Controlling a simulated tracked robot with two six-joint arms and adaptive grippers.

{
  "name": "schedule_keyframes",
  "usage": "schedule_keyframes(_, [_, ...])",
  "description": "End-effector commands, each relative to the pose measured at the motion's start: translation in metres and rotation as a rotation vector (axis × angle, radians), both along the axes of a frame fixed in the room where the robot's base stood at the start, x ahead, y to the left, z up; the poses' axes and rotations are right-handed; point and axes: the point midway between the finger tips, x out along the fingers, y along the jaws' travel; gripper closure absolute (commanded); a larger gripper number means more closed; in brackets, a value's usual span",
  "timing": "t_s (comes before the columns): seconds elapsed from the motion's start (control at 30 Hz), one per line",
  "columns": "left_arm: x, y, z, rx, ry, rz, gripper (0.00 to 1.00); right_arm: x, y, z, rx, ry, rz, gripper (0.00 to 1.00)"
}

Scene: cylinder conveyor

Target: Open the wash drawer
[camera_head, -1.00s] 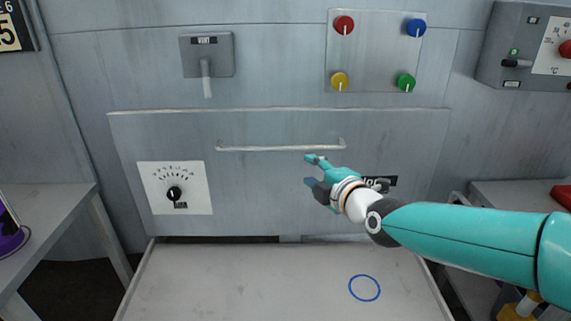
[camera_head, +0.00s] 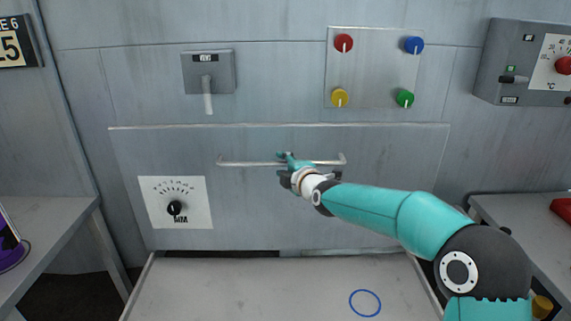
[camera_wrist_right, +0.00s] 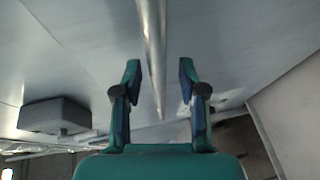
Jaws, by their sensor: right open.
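In the right wrist view, the handle (camera_wrist_right: 152,50) passes between the two open teal fingers (camera_wrist_right: 157,85), with a gap on each side. The head view does not show clearly whether a finger touches the bar. My left gripper is in neither view.
A dial plate (camera_head: 175,203) sits on the drawer front's left. A lever box (camera_head: 208,72) and a panel of coloured knobs (camera_head: 374,68) are above. A pale tray surface (camera_head: 250,288) with a blue ring (camera_head: 365,303) lies below. Side tables (camera_head: 45,225) flank it.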

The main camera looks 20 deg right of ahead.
Motion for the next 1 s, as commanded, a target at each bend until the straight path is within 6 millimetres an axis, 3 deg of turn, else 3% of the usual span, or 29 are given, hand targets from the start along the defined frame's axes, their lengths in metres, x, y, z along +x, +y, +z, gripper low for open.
schedule_keyframes(0.4, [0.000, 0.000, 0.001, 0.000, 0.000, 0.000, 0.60, 0.007, 0.000, -0.002, 0.001, 0.000, -0.001, 0.59])
schedule_keyframes(0.67, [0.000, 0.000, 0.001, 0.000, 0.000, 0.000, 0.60, 0.007, 0.000, -0.002, 0.001, 0.000, -0.001, 1.00])
schedule_keyframes(0.93, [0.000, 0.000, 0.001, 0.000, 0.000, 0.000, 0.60, 0.007, 0.000, -0.003, 0.000, 0.003, -0.001, 1.00])
schedule_keyframes(0.97, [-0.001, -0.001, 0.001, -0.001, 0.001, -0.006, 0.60, 0.007, -0.012, -0.003, -0.003, 0.003, -0.005, 1.00])
schedule_keyframes(1.0, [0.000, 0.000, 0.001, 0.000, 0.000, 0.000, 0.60, 0.007, -0.006, -0.003, -0.001, 0.004, -0.002, 1.00])
